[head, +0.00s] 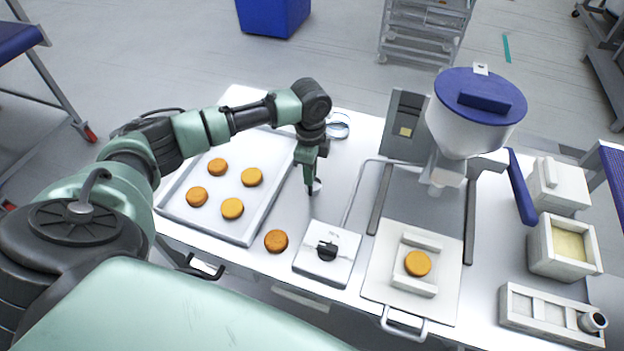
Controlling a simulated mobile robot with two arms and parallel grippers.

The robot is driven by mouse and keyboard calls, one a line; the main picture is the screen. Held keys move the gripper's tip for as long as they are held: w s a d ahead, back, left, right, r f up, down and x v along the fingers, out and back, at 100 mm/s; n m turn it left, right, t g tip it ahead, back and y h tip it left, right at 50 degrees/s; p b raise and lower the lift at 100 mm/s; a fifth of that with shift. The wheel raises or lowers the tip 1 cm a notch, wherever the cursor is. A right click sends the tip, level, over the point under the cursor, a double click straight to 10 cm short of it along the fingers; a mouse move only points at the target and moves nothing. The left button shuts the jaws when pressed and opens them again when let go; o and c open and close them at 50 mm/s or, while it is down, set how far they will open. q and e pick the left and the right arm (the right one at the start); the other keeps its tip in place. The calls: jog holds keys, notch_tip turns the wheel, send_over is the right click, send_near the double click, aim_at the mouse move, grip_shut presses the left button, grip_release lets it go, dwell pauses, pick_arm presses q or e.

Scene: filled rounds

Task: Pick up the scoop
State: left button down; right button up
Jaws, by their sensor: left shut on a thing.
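My left gripper (311,160) points down over the white table, between the tray of rounds and the machine. It is shut on a thin upright thing, which I take to be the scoop (316,187). Only its small pale metal lower end shows, at or just above the table top. The rest of it is hidden by the fingers. My right gripper is out of view.
A metal tray (178,198) with several orange rounds lies left. One loose round (276,241) lies near a white box with a black knob (342,268). A filling machine (468,128) stands right. A metal ring-like thing (338,127) lies behind the gripper.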

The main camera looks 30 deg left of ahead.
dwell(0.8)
pick_arm(q)
jog(key=shift+r, duration=0.1)
jog(key=shift+r, duration=0.45)
notch_tip(320, 180, up, 19)
jog(key=b, duration=0.2)
dwell(0.3)
